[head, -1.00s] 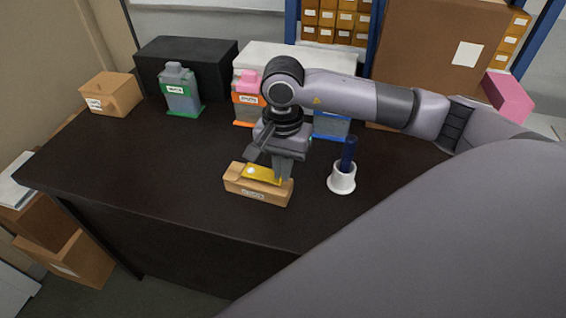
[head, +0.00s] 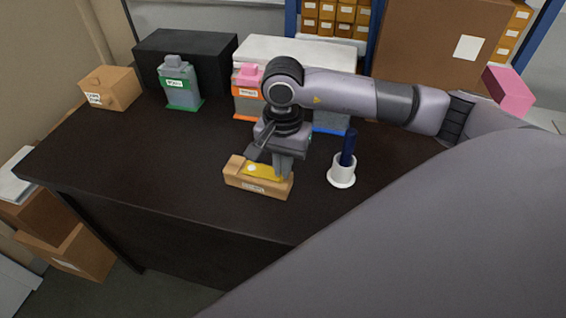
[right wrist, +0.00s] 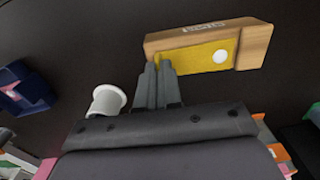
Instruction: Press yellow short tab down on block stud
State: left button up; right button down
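The wooden block (head: 259,188) lies on the dark table, with a label on its front. The yellow short tab (head: 266,173) lies along its top, and a round white stud (head: 251,168) shows at the tab's left end. In the right wrist view the yellow tab (right wrist: 203,57) and white stud (right wrist: 220,57) show clearly on the wooden block (right wrist: 252,47). My right gripper (head: 282,175) is above the block's right end. Its fingers (right wrist: 158,72) look close together, with tips at the tab's end away from the stud. My left gripper is out of view.
A white cup (head: 342,175) with a dark blue handle (head: 349,147) stands right of the block. A grey bottle-like container (head: 179,84), a cardboard box (head: 111,88) and a black box (head: 190,58) stand at the back. The table's left and front are clear.

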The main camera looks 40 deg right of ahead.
jog(key=shift+f, duration=0.3)
jog(key=c, duration=1.2)
grip_release()
jog(key=shift+c, duration=0.2)
jog(key=shift+o, duration=0.5)
jog(key=shift+r, duration=3)
jog(key=shift+s, duration=0.1)
